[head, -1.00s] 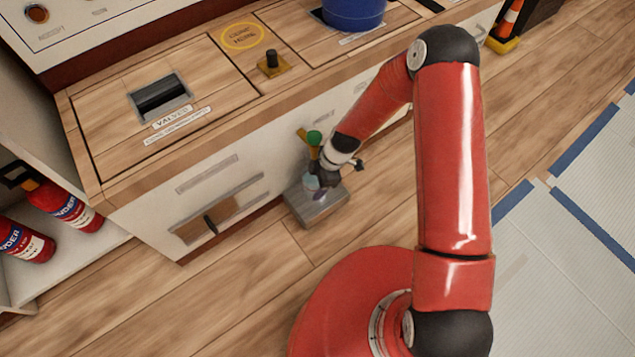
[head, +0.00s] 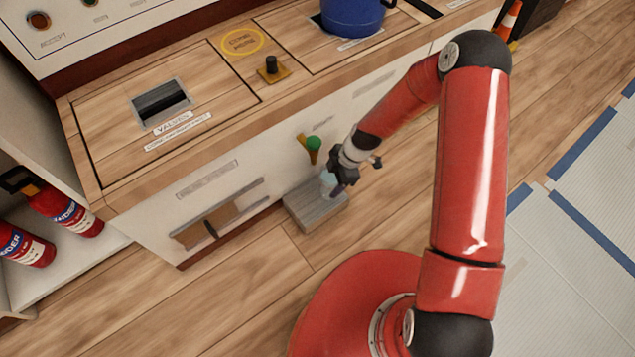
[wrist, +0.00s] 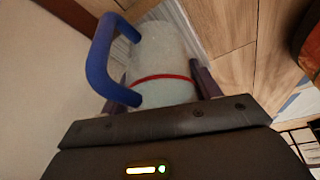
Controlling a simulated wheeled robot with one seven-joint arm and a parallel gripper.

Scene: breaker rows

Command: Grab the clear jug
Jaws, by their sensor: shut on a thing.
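The clear jug (wrist: 162,55) fills the upper middle of the wrist view. It has a blue handle (wrist: 100,60) on its left side and a red band around its body. My gripper (wrist: 165,88) is shut on the jug, with a finger on either side of it. In the head view the jug (head: 328,182) is small and partly hidden by my gripper (head: 333,184). It is just above or on a grey block (head: 312,212) on the floor; I cannot tell whether it touches.
A wooden-topped cabinet (head: 120,93) stands behind, with a green-knobbed tap (head: 314,143) on its front. A blue pot (head: 352,15) sits on top. Red extinguishers (head: 66,212) are on a low shelf at left. Wooden floor (head: 235,285) is clear in front.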

